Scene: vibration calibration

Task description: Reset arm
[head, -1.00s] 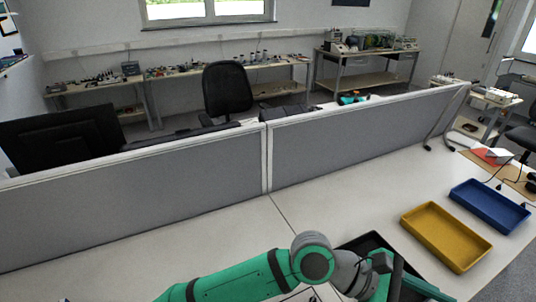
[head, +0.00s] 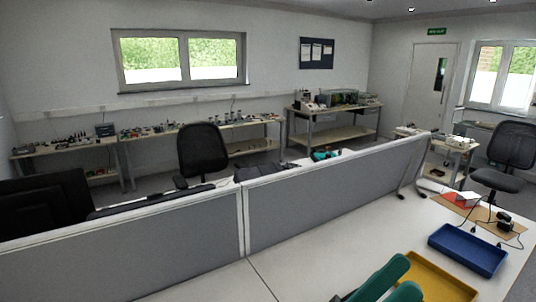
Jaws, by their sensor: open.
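My gripper (head: 403,277) shows at the bottom edge of the head view, right of centre. Its two teal fingers stand apart with nothing visible between them. They cover part of the yellow tray behind them. The rest of my arm is below the picture.
A yellow tray (head: 447,284) and a blue tray (head: 468,249) lie on the white desk (head: 345,245) at the right. A grey partition (head: 325,195) runs along the desk's back. Cables and small items lie beyond the blue tray. The desk's middle is clear.

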